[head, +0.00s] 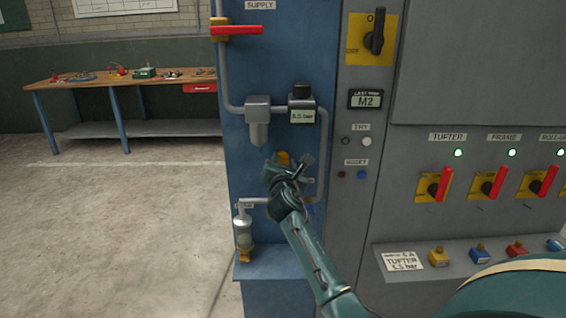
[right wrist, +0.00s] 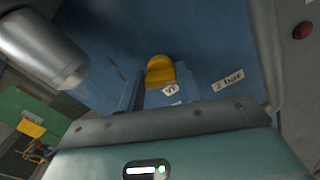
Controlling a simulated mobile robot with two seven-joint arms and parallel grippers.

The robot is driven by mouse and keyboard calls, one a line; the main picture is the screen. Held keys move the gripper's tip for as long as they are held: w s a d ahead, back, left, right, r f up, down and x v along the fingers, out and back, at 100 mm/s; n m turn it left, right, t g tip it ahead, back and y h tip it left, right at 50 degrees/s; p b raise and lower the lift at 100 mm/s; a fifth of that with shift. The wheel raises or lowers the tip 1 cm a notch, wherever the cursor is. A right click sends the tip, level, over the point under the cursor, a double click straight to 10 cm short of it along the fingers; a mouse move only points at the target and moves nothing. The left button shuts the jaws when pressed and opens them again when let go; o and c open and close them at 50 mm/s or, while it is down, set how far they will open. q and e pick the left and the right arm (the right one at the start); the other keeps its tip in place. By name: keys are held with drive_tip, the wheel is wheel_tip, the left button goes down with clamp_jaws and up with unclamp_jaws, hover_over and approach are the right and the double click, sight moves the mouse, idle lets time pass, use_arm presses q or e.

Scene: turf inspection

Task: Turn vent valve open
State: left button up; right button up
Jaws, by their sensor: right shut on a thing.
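The vent valve's yellow handle (right wrist: 160,69) stands out from the blue supply panel in the right wrist view, between my right gripper's two fingers. A small white label at its base is partly hidden. In the head view only a bit of the yellow handle (head: 283,157) shows above my right gripper (head: 288,168), which hides the rest. My right gripper is shut on this handle, and it also shows in the right wrist view (right wrist: 160,88). My left gripper is in neither view.
A regulator marked in bar (head: 302,114) and a grey filter bowl (head: 258,122) sit just above on the blue panel. A pipe runs close on the right. A red-handled valve (head: 238,30) is higher up. Switches (head: 487,184) line the grey cabinet. Open floor lies left.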

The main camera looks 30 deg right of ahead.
drive_tip(key=m, duration=0.3)
drive_tip(key=shift+f+m, duration=0.1)
drive_tip(key=shift+m, duration=0.3)
drive_tip(key=m+b, duration=0.1)
drive_tip(key=m, duration=0.2)
drive_tip(key=shift+d+m, duration=0.1)
drive_tip(key=shift+m, duration=0.2)
drive_tip(key=m, duration=0.2)
drive_tip(key=shift+m+b, duration=0.3)
drive_tip(key=shift+b, duration=0.05)
drive_tip(key=shift+m, duration=1)
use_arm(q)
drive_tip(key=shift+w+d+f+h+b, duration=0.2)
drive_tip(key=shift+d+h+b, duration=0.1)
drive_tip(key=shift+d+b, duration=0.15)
use_arm(e)
drive_tip(key=shift+m, duration=0.5)
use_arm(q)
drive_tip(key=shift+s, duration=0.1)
use_arm(e)
drive_tip(key=o, duration=1)
